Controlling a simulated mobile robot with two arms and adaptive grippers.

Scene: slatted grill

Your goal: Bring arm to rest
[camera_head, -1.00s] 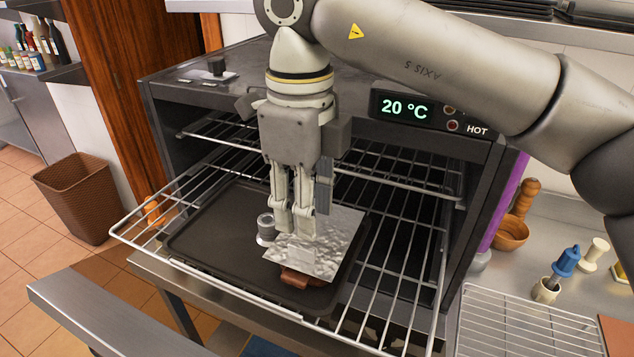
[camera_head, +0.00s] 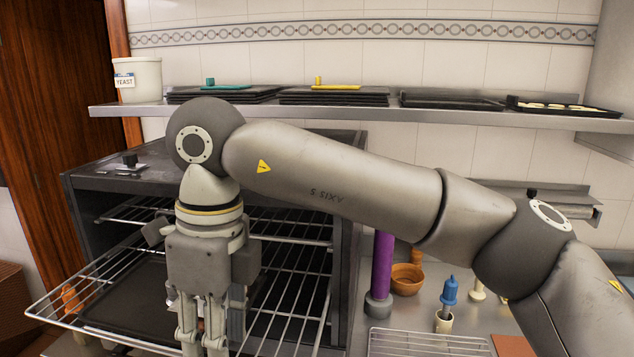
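My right arm comes in from the right, and its gripper (camera_head: 203,345) points straight down in front of the oven (camera_head: 120,166). The fingers are over the pulled-out wire rack (camera_head: 62,300) and the dark baking tray (camera_head: 128,295) on it. The fingertips reach the bottom edge of the view, and I cannot tell how far apart they are or whether anything is between them. The front of the tray is out of view. My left gripper is not in view.
A shelf (camera_head: 400,112) with stacked trays runs along the back wall above the oven. On the counter at right are a purple-handled tool (camera_head: 382,262), a brown bowl (camera_head: 407,280), a blue-topped tool (camera_head: 449,292) and a wire cooling rack (camera_head: 425,345).

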